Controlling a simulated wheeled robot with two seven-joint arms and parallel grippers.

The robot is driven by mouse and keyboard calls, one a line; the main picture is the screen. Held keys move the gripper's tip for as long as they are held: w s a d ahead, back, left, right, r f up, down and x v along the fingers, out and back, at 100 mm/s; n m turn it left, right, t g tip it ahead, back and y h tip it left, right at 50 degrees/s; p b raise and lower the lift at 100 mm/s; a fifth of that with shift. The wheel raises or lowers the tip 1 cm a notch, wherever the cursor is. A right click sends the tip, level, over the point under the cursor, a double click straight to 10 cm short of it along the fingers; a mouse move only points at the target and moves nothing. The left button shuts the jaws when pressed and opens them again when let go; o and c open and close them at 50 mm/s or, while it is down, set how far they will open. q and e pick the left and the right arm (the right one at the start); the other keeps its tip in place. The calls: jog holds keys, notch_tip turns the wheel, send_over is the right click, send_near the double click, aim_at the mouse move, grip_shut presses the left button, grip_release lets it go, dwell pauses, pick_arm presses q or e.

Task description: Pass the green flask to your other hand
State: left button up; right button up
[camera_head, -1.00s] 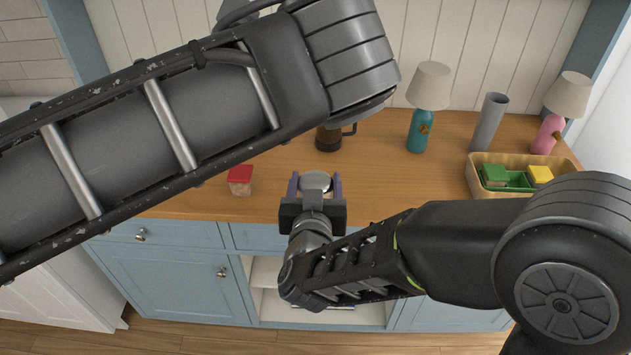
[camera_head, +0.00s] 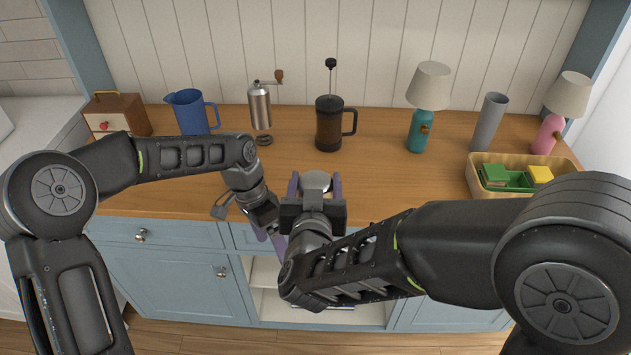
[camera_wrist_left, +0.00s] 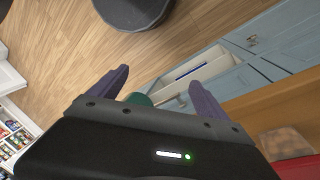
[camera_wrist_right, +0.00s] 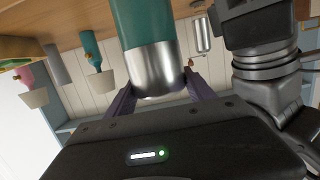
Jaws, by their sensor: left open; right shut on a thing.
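The green flask (camera_wrist_right: 148,35) has a silver end, and the right wrist view shows that end between the purple fingers of my right gripper (camera_wrist_right: 152,92). In the head view the flask's silver top (camera_head: 316,180) shows between the right gripper's fingers (camera_head: 315,189); the green body is hidden behind the gripper. My left gripper (camera_head: 268,236) is open, low and just left of the right gripper, in front of the counter edge. In the left wrist view a bit of green, probably the flask (camera_wrist_left: 138,99), shows between the open left fingers (camera_wrist_left: 162,92).
A wooden counter (camera_head: 390,185) lies behind both grippers. On it stand a blue jug (camera_head: 190,115), coffee grinder (camera_head: 260,108), French press (camera_head: 328,125), teal lamp (camera_head: 419,132), grey cylinder (camera_head: 488,122), pink lamp (camera_head: 548,134) and a basket (camera_head: 520,162).

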pick_arm(q)
jog(key=s+d+f+n+h, duration=0.15)
jog(key=s+f+n, duration=0.3)
jog(key=f, duration=0.45)
jog(key=s+d+f+n+h, duration=0.1)
jog(key=s+d+f+n, duration=0.15)
jog(key=s+f, duration=0.5)
pick_arm(e)
jog(key=shift+r, duration=0.1)
pick_arm(q)
jog(key=s+f+n+t, duration=0.2)
jog(key=s+f+n, duration=0.2)
jog(key=s, duration=0.6)
notch_tip(320, 180, down, 3)
jog(key=shift+s+d+r+n+y, duration=0.2)
jog(key=shift+n+y, duration=0.2)
jog(key=shift+y, duration=0.05)
